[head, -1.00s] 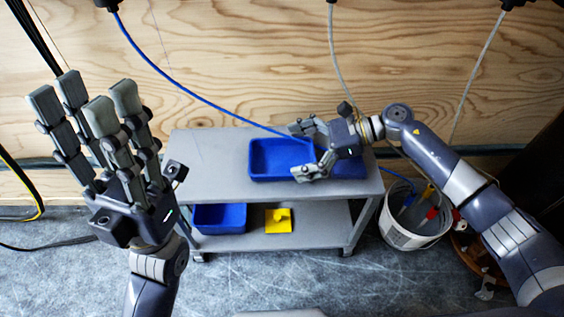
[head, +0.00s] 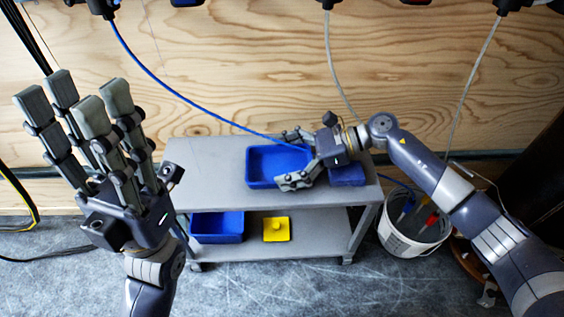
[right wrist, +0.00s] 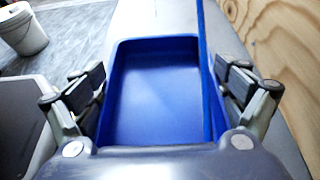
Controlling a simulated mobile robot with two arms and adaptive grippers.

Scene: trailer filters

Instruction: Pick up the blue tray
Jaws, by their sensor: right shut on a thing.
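The blue tray (head: 262,166) sits on the grey top shelf of the cart in the head view. It looks empty and level; I cannot see any gap under it. My right gripper (head: 294,160) reaches over it from the right and is shut on it, one finger group at the near side and one at the far side. In the right wrist view the blue tray (right wrist: 160,95) lies between the fingers of my right gripper (right wrist: 158,80). My left gripper (head: 77,103) is open and empty, fingers up, at the left of the cart.
The grey cart (head: 205,165) stands by a plywood wall (head: 230,60). Its lower shelf holds a blue bin (head: 217,228) and a yellow object (head: 276,229). Another blue item (head: 347,175) lies under my right wrist. A white bucket (head: 405,240) stands at right. A blue hose (head: 170,88) hangs across the tray.

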